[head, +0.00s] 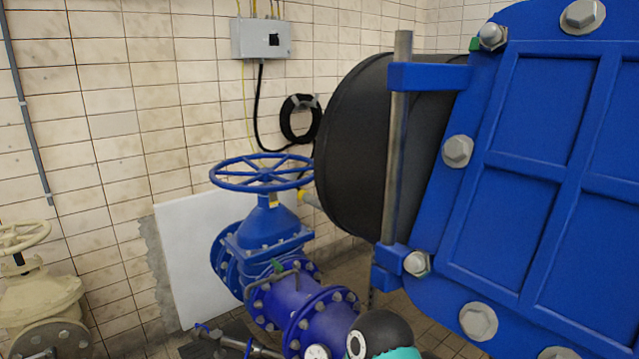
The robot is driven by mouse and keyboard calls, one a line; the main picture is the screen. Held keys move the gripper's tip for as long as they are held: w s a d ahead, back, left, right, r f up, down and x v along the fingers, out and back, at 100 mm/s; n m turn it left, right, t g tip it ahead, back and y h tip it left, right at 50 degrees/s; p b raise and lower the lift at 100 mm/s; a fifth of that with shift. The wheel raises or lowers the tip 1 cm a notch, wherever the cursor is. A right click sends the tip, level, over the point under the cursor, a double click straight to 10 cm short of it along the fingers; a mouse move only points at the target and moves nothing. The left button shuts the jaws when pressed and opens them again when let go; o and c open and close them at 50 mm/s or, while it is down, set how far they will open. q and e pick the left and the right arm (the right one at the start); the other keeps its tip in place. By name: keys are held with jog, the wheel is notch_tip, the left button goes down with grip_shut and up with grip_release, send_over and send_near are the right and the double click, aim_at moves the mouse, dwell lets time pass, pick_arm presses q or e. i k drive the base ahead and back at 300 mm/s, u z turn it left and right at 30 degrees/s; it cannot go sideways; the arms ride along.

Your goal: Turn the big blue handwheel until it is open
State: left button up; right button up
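The big blue handwheel (266,174) lies nearly level on top of a blue gate valve (268,224), left of the middle in the head view. Its round rim, spokes and hub show clearly, and nothing touches it. I cannot tell from this view how far the valve is open. The valve body joins a blue flanged pipe (325,320) running toward the bottom of the view. Neither of my grippers shows in the head view.
A large bolted blue cover (560,175) and a black round pipe end (352,150) fill the right side. A cream valve with a handwheel (20,236) stands at the far left. A grey box (250,38) with a coiled black cable (290,120) hangs on the tiled wall.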

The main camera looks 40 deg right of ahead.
aim_at(265, 174)
jog(key=u, duration=0.75)
jog(key=i, duration=2.3)
jog(key=z, duration=2.25)
jog(key=i, duration=0.4)
jog(key=z, duration=0.85)
jog(key=i, duration=0.5)
jog(key=u, duration=0.25)
